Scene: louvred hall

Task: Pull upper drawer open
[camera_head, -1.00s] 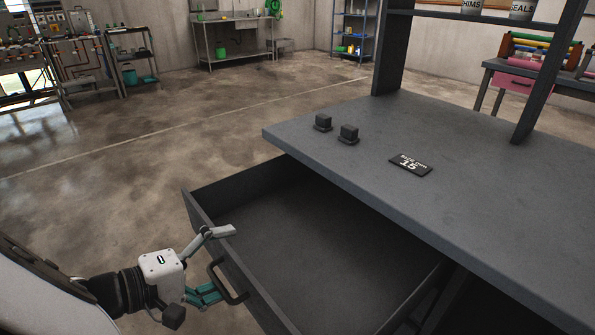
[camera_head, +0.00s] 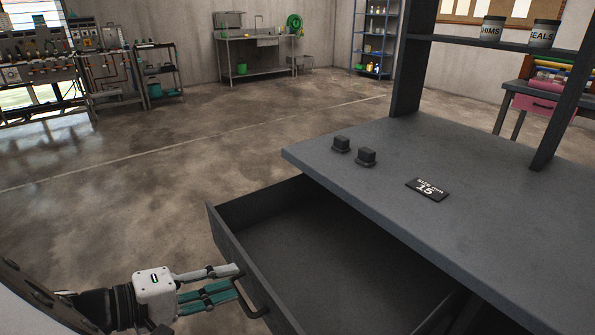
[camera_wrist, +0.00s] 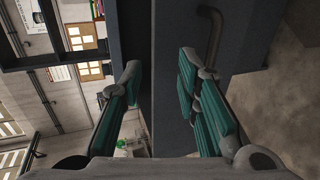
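The upper drawer (camera_head: 340,255) is dark grey, sits just under the worktop and stands far out from it; its visible inside is empty. Its bar handle (camera_head: 250,298) is on the front face and also shows in the wrist view (camera_wrist: 214,35). My gripper (camera_head: 237,279) is at the drawer front, beside the handle. In the wrist view my gripper's fingers (camera_wrist: 160,75) are apart, with the drawer's front edge between them and the handle by the right finger. I cannot tell whether a finger touches the handle.
Open concrete floor (camera_head: 140,200) lies to the left.

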